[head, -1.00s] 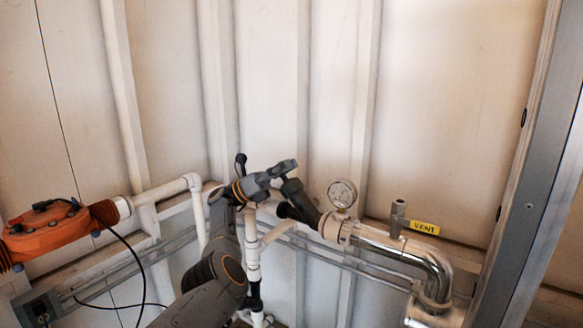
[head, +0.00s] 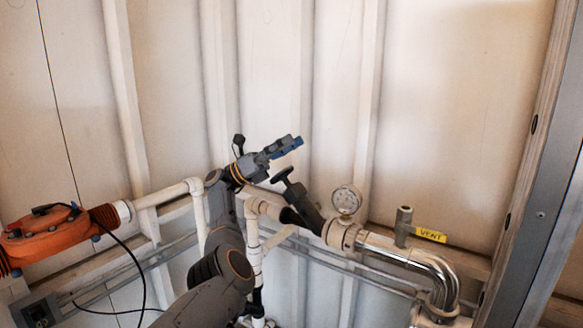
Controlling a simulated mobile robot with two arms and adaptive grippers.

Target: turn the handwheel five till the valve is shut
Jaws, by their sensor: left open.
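A small dark handwheel (head: 283,175) sits on a slanted dark valve (head: 305,206) in the white and steel pipe line at the middle of the head view. No number shows on it, so I cannot tell whether it is handwheel five. My left gripper (head: 292,144) is just above the handwheel in the picture, with blue at its fingertips. It is open and empty, with a gap between it and the wheel. It points up and to the right. My right gripper is out of view.
A round gauge (head: 347,200) stands right of the valve. Beyond it are a short metal vent fitting (head: 403,226) and a yellow VENT label (head: 431,235). An orange unit (head: 45,237) with a black cable is at the left. A ribbed wall stands behind.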

